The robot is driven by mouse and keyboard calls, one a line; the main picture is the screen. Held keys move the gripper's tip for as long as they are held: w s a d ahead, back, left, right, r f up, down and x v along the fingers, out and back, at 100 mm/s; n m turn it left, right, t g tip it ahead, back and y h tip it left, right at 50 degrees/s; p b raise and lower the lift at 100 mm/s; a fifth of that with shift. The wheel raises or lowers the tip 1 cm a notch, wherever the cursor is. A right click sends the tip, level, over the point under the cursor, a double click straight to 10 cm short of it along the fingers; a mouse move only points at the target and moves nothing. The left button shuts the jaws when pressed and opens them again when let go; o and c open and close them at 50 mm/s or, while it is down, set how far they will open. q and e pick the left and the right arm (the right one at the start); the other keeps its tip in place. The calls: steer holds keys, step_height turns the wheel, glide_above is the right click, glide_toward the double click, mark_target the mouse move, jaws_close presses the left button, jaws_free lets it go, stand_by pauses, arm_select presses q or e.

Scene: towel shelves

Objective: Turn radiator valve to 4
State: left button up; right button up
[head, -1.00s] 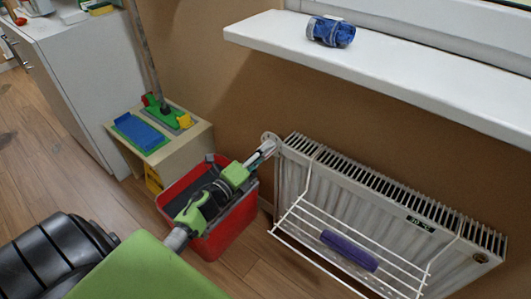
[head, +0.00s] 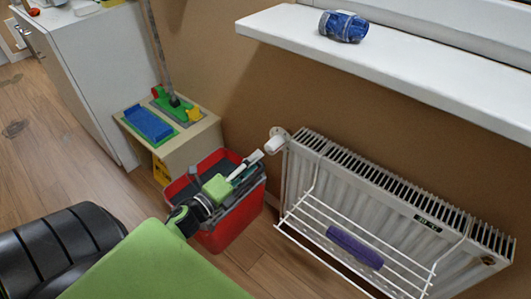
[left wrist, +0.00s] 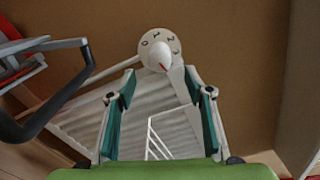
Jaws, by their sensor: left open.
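The white radiator valve (head: 277,141) sits at the upper left corner of the white radiator (head: 390,205). In the left wrist view the valve (left wrist: 160,48) shows its round face with dark numerals, a pale pointed knob and a small red mark; I cannot read which number is set. My left gripper (head: 254,160) is just to the lower left of the valve in the head view, apart from it. In the left wrist view the fingers of my left gripper (left wrist: 162,88) are spread, with nothing between them, and the valve is beyond the tips. My right gripper is not in view.
A red bucket (head: 237,222) stands under my left gripper. A wire rack (head: 300,220) with a purple item (head: 354,246) hangs on the radiator. A white windowsill (head: 430,85) with a blue item (head: 343,26) is above. A small wooden stand (head: 195,140) is left.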

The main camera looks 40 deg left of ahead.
arm_select(q)
steer(key=s, duration=0.2)
steer(key=shift+s+a, duration=0.1)
steer(key=shift+s, duration=0.25)
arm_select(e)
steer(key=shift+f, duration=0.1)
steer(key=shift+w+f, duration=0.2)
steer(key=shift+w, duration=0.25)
